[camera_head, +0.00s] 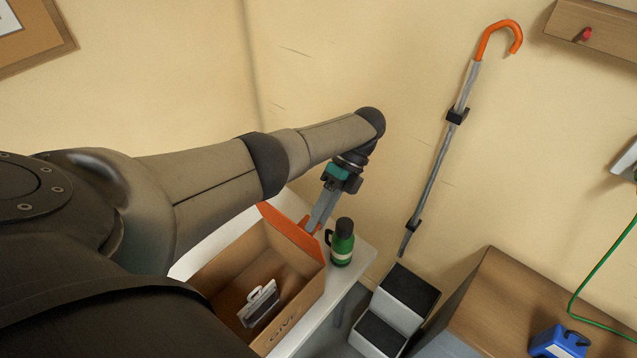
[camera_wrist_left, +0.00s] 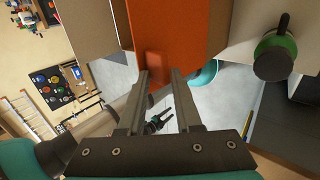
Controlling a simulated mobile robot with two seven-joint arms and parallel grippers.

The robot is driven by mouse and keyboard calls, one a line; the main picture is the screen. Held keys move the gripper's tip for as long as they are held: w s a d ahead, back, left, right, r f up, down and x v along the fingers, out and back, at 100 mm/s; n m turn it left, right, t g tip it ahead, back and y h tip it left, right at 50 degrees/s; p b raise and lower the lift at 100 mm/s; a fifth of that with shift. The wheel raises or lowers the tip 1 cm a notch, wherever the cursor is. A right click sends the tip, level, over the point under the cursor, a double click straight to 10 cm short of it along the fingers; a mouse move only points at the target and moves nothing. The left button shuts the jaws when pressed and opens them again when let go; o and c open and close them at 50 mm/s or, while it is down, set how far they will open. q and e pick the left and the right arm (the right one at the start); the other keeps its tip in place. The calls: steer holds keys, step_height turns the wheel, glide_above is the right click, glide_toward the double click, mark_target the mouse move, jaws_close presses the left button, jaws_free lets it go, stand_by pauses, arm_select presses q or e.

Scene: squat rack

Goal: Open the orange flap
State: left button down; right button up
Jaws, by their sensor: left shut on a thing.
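The orange flap (camera_head: 290,232) is on the far edge of an open cardboard box (camera_head: 222,268). The flap stands up and leans outward from the rim. In the left wrist view the flap (camera_wrist_left: 168,35) fills the upper middle, with a small tab between the fingertips.
A green bottle (camera_head: 341,243) stands right of the box, close to my left gripper; its top shows in the wrist view (camera_wrist_left: 274,55). The box rests on a white table (camera_head: 352,262). A grey case (camera_head: 259,303) lies inside the box. A black-topped step (camera_head: 397,308) and wooden cabinet stand right.

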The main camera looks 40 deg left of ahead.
arm_select(q)
steer(key=shift+w+d+f+t, duration=0.1)
steer(key=shift+f+t, duration=0.05)
steer(key=shift+f, duration=0.35)
steer(key=shift+d+f+t, duration=0.1)
steer(key=shift+f+t, duration=0.05)
steer(key=shift+f, duration=0.3)
arm_select(e)
steer(key=shift+w+f, duration=0.1)
steer(key=shift+f, duration=0.05)
arm_select(q)
steer(key=c, duration=1)
jaws_free()
steer(key=shift+c, duration=0.2)
steer(key=shift+w, duration=0.1)
arm_select(e)
steer(key=shift+w+a, duration=0.1)
steer(key=shift+w, duration=0.1)
